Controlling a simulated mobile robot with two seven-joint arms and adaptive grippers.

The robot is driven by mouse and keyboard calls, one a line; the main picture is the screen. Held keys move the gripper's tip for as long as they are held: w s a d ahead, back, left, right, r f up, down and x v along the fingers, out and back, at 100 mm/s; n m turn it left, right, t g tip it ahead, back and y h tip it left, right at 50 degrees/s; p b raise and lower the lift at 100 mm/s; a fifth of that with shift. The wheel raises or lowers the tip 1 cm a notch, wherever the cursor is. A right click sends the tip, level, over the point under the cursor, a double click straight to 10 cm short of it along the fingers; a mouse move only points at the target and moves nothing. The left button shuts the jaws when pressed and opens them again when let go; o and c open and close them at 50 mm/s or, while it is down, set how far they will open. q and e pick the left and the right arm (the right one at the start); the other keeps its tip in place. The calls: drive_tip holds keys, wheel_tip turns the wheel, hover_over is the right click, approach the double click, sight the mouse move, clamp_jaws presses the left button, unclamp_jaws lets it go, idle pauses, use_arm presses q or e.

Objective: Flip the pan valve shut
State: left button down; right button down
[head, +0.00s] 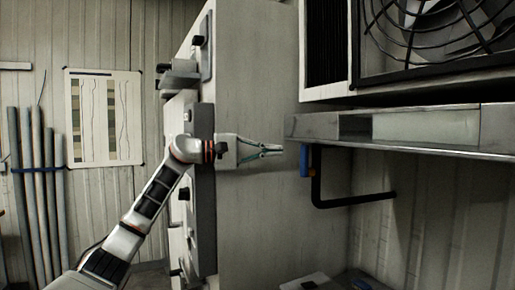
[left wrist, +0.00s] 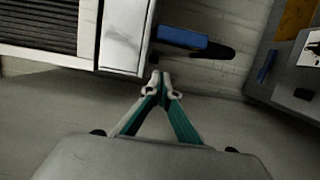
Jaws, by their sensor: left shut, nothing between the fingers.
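The pan valve's blue handle (head: 304,160) hangs upright under the left end of the grey metal pan (head: 425,128), beside a black drain pipe (head: 340,202). The blue handle also shows in the left wrist view (left wrist: 182,38), just beyond the fingertips and to their right. My left gripper (head: 283,149) is shut and empty. Its tips point right, a short way left of the handle and near the pan's end. They look apart from the handle, though the exact depth gap is hard to tell. The valve body is mostly hidden. My right gripper is not in view.
A fan unit with a round wire guard (head: 430,30) sits above the pan. A pale cabinet side (head: 250,90) stands behind my left gripper. The space below the gripper is open.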

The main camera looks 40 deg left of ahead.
sight(304, 161)
use_arm(q)
drive_tip(key=shift+w+d, duration=0.2)
drive_tip(key=shift+d, duration=2.35)
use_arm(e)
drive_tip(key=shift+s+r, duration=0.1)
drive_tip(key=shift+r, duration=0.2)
use_arm(q)
drive_tip(key=shift+d+r+p, duration=0.1)
drive_tip(key=shift+d+p, duration=0.1)
drive_tip(key=shift+p, duration=0.15)
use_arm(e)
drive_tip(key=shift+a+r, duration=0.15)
